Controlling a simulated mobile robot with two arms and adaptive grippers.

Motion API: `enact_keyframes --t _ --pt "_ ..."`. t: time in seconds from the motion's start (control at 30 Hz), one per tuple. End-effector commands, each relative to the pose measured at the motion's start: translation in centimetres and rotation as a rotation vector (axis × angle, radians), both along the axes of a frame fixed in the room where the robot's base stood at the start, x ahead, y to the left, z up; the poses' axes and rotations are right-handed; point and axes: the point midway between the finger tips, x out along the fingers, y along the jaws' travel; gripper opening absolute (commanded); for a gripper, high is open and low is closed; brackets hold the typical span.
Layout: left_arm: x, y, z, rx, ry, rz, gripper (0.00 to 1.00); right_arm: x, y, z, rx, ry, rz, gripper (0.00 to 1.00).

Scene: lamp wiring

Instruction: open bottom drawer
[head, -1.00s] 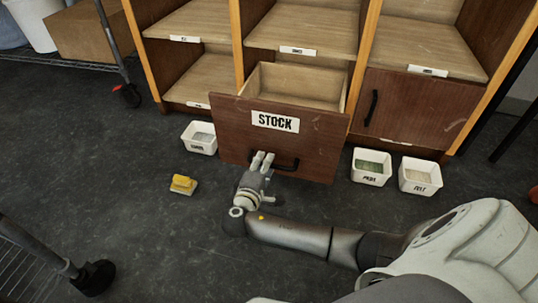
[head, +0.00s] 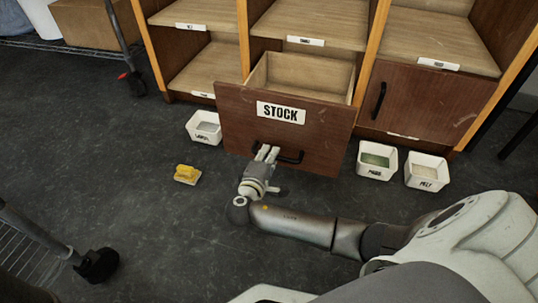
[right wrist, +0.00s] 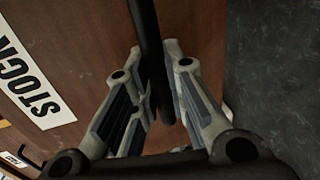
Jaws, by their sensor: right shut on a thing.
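The bottom drawer (head: 235,118) has a dark brown front with a white STOCK label (head: 281,112) and stands pulled out from the cabinet. Its pale wooden inside (head: 305,75) shows, and the part in view looks empty. Its black bar handle (head: 292,158) sits low on the front. My right gripper (head: 265,155) is at the left part of this handle. In the right wrist view its two fingers lie on either side of the black handle (right wrist: 150,45), shut on it. My left gripper is not in view.
A yellow block-like object (head: 187,174) lies on the dark floor. A closed cabinet door (head: 425,105) is at right. A wheeled rack (head: 95,265) stands at lower left.

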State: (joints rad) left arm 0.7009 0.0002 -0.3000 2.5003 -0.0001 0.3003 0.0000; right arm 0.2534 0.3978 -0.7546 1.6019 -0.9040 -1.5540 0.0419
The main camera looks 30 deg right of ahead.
Motion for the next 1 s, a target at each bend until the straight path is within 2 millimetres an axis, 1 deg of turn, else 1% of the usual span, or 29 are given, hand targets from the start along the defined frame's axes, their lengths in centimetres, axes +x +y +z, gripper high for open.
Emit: enact_keyframes --t 0.13,0.23,0.4,0.5,0.77,0.8,0.93,1.0 --pt "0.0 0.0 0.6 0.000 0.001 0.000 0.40 0.6 -0.7 0.2 -0.001 0.002 -0.002 0.00" --pt "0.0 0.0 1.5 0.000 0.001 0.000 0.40 1.6 -2.0 0.3 -0.002 0.003 -0.003 0.00" --pt "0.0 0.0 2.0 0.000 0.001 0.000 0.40 3.2 -3.8 0.0 0.000 0.003 -0.003 0.00" --pt "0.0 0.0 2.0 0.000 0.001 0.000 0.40 3.5 -4.2 -0.1 0.001 0.002 -0.001 0.00" --pt "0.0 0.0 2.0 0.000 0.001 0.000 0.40 3.5 -4.2 -0.1 0.001 0.001 -0.001 0.00" --pt "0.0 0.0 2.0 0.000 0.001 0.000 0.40 3.5 -4.2 -0.1 0.001 0.002 -0.001 0.17" --pt "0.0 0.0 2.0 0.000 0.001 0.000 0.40 3.5 -4.1 -0.1 0.001 0.002 -0.001 0.34" --pt "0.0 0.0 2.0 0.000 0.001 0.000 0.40 3.5 -4.1 -0.1 0.001 0.001 -0.001 0.35"
